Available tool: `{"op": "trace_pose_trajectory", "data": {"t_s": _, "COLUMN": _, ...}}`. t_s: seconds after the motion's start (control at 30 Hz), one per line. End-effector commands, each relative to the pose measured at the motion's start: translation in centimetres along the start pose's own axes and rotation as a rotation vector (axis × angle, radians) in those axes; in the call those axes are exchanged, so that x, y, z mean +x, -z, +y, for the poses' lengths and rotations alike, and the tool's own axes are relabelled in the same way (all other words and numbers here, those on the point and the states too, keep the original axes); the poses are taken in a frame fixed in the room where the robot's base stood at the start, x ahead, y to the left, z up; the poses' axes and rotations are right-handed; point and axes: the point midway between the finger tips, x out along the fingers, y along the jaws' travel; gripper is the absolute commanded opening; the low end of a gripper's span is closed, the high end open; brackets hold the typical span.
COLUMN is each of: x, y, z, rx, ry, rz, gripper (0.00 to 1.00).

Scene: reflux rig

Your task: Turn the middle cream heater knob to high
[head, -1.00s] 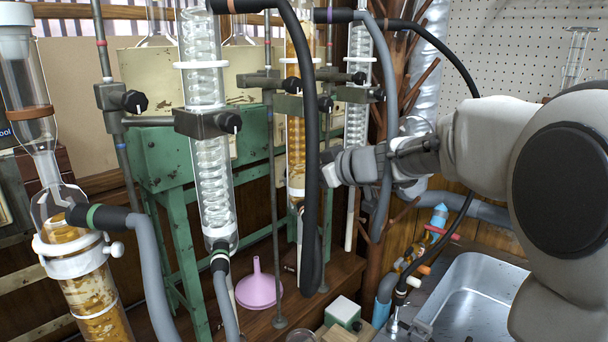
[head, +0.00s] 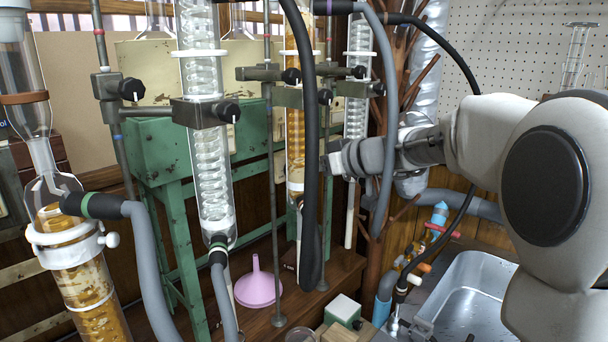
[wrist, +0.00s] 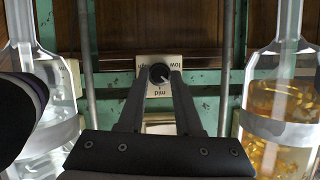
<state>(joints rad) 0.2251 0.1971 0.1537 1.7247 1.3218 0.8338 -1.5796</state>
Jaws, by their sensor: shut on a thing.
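The middle cream heater knob (wrist: 160,72) is a dark round knob on a cream plate (wrist: 142,66) in the wrist view. Printed labels sit around it: "low" at upper right, "mid" below it, and "high" at upper left, partly covered. A small pale mark shows on the knob, too small to read its direction surely. My gripper (wrist: 159,78) is shut on the knob, with one finger on each side. In the head view my gripper (head: 338,162) reaches left behind the hanging black hose, and the knob cannot be made out there.
In the wrist view glass vessels stand close on both sides, a clear one (wrist: 45,85) at left and an amber one (wrist: 280,95) at right. In the head view a black hose (head: 310,220) hangs before my gripper. A pink funnel (head: 258,288) and metal sink (head: 470,290) are below.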

Motion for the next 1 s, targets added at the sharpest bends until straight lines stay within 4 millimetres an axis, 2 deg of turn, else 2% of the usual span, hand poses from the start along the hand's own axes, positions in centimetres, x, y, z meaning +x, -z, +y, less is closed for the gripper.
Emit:
{"op": "trace_pose_trajectory", "data": {"t_s": 0.2, "x": 0.03, "y": -0.12, "z": 0.14, "rx": 0.108, "ry": 0.045, "rz": -0.001, "gripper": 0.0}}
{"op": "trace_pose_trajectory", "data": {"t_s": 0.57, "x": -0.02, "y": -0.07, "z": 0.13, "rx": 0.122, "ry": 0.05, "rz": -0.003, "gripper": 0.0}}
{"op": "trace_pose_trajectory", "data": {"t_s": 0.6, "x": -0.02, "y": -0.07, "z": 0.13, "rx": 0.122, "ry": 0.05, "rz": -0.003, "gripper": 0.41}}
{"op": "trace_pose_trajectory", "data": {"t_s": 0.7, "x": -0.02, "y": -0.05, "z": 0.13, "rx": 0.121, "ry": 0.05, "rz": -0.002, "gripper": 0.59}}
{"op": "trace_pose_trajectory", "data": {"t_s": 0.73, "x": -0.02, "y": -0.05, "z": 0.13, "rx": 0.121, "ry": 0.05, "rz": -0.002, "gripper": 0.63}}
{"op": "trace_pose_trajectory", "data": {"t_s": 1.0, "x": -0.05, "y": -0.02, "z": 0.13, "rx": 0.12, "ry": 0.05, "rz": -0.001, "gripper": 0.63}}
